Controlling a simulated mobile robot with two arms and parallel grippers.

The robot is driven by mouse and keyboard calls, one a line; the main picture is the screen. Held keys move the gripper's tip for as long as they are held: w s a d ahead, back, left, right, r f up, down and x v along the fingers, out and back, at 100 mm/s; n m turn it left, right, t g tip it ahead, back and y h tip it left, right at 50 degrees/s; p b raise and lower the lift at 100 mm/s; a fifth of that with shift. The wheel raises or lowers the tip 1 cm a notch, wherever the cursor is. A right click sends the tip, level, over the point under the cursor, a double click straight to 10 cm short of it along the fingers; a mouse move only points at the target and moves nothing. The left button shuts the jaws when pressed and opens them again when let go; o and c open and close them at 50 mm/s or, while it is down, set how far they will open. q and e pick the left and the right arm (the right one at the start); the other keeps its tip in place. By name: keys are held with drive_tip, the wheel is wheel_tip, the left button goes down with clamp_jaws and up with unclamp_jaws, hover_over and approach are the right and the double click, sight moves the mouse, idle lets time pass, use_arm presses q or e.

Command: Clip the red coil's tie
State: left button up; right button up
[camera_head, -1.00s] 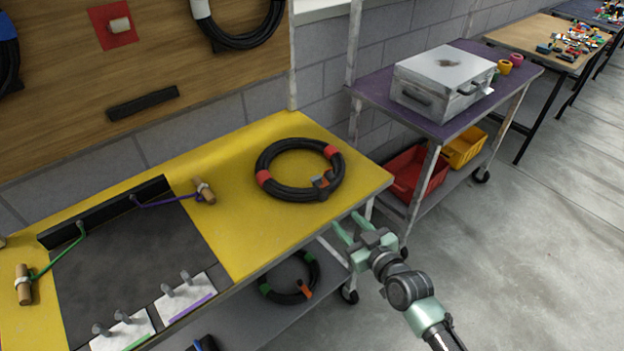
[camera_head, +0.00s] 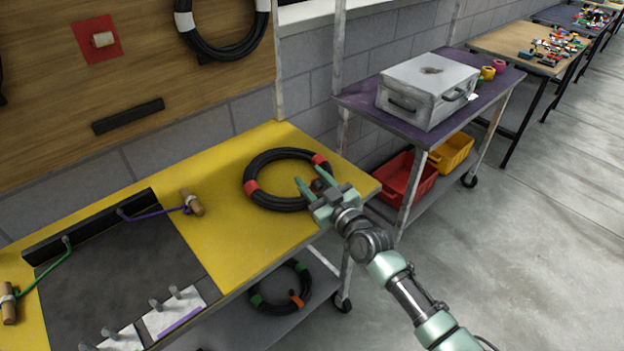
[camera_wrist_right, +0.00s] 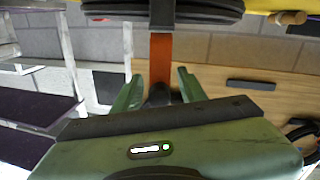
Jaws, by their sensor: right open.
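The red coil (camera_head: 275,202), a black cable ring with red bands, lies on the yellow bench top. Its tie (camera_head: 317,184), with an orange-red part, is at the ring's near right side, partly hidden by my right gripper. My right gripper (camera_head: 311,182) is open, with its fingers at the tie. In the right wrist view the coil (camera_wrist_right: 200,12) is at the top, and an orange-red strap (camera_wrist_right: 161,58) hangs between the open fingers (camera_wrist_right: 160,88). I cannot tell whether the fingers touch it. My left gripper is not in view.
Another coil (camera_head: 255,302) with green and orange marks lies on the lower shelf. A grey mat (camera_head: 120,260) with pegs and wooden-handled cords is left. A purple cart (camera_head: 365,105) with a silver case (camera_head: 425,90) stands right. Open floor lies at right.

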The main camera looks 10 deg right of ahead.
clamp_jaws()
idle(1.4)
